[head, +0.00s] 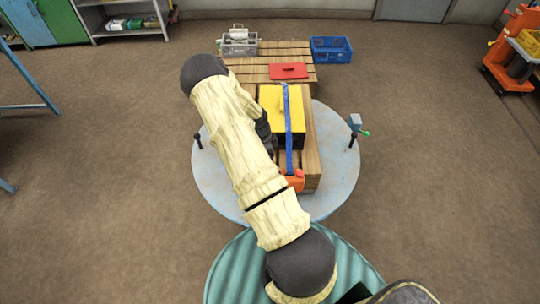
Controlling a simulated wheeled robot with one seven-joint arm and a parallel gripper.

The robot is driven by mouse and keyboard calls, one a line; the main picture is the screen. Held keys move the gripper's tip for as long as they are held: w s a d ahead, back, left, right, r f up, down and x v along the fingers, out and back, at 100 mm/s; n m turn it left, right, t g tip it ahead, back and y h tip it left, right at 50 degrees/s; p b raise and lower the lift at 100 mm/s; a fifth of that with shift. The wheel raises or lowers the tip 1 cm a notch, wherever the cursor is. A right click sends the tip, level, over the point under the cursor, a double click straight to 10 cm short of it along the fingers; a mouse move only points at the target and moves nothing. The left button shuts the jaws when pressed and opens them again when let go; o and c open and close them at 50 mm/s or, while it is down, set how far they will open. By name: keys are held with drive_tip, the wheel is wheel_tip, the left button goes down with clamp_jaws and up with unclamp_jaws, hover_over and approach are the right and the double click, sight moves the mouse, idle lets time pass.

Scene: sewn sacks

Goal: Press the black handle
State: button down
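A small black upright handle (353,140) stands at the right edge of the round pale-blue table, below a grey-blue block and beside a green knob. Another small black upright piece (198,142) stands at the table's left edge. I cannot tell which of them the task names. My gripper (267,140) is dark and mostly hidden behind my cream-covered arm. It is at the left side of the yellow box, apart from both black pieces. Its fingers do not show clearly, so whether it is open or shut is unclear.
The round table (225,190) bears a wooden block (312,150), a yellow box (271,98), a blue strap (287,130) and an orange-red piece (296,180). Behind are a slatted pallet (250,75), a red lid (288,71), a grey crate (239,47) and a blue crate (331,55).

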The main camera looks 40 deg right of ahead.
drive_tip(key=shift+w+a, duration=0.2)
drive_tip(key=shift+a, duration=0.1)
drive_tip(key=shift+d+r, duration=0.1)
drive_tip(key=shift+d, duration=0.05)
wheel_tip(320, 180, up, 11)
drive_tip(key=d+b, duration=0.1)
drive_tip(key=b, duration=0.1)
drive_tip(key=shift+d+r, duration=0.15)
drive_tip(key=shift+d, duration=0.05)
idle(0.9)
drive_tip(key=s+d+f+m+t+y+b, duration=0.2)
drive_tip(key=s+d+f+y+b, duration=0.2)
drive_tip(key=s+d+f+y, duration=0.3)
drive_tip(key=s+d+r+m+t+y+b, duration=0.1)
drive_tip(key=s+d+r+t+b, duration=0.1)
drive_tip(key=s+d+t+b, duration=0.2)
drive_tip(key=s+d+t, duration=0.1)
drive_tip(key=s+t, duration=0.1)
drive_tip(key=s, duration=0.1)
drive_tip(key=shift+s+d, duration=0.15)
drive_tip(key=shift+d, duration=0.2)
idle(0.4)
